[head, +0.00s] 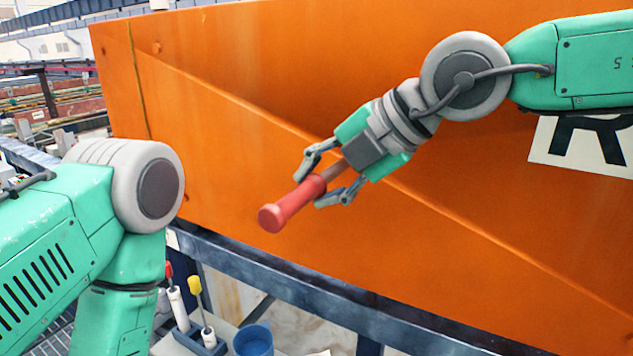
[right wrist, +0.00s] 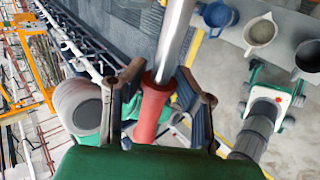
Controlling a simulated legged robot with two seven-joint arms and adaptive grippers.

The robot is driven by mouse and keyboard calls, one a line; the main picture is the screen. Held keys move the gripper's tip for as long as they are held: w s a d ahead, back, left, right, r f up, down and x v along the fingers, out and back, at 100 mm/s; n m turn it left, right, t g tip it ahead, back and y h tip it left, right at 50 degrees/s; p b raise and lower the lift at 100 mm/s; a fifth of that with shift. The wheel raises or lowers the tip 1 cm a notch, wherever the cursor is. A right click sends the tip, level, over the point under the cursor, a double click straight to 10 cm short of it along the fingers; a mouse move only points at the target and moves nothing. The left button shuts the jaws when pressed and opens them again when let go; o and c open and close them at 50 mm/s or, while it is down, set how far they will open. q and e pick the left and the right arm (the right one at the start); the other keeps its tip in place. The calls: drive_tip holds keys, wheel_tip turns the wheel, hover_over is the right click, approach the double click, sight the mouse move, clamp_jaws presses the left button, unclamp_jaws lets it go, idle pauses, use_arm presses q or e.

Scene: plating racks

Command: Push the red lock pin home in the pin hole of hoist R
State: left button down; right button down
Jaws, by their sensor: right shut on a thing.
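The red lock pin (head: 297,203) is held in my right gripper (head: 324,186) in front of the orange hoist body. Its red, knobbed handle points down and left in the head view. In the right wrist view the red handle (right wrist: 152,112) sits between the fingers and a bright metal shaft (right wrist: 174,42) runs up from it. Hoist R (head: 240,75) is a large orange body with an R plate (head: 575,147) at the right. Its pin hole does not show. My left gripper (right wrist: 273,88) shows small in the right wrist view, its fingers apart; the head view does not show it.
A blue-grey rail (head: 290,287) runs below the orange body. At the bottom are a blue cup (head: 254,341) and a holder with red- and yellow-tipped tools (head: 201,338). The right wrist view shows several cups by a bench edge, including a pale one (right wrist: 261,31).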

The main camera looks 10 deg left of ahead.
drive_tip(key=shift+w+d+r, duration=0.1)
drive_tip(key=shift+w+d, duration=0.15)
drive_tip(key=shift+w, duration=0.3)
drive_tip(key=shift+w+d, duration=0.2)
drive_tip(key=shift+w, duration=0.35)
drive_tip(key=c, duration=1.2)
unclamp_jaws()
drive_tip(key=shift+o, duration=0.2)
drive_tip(key=v, duration=1.2)
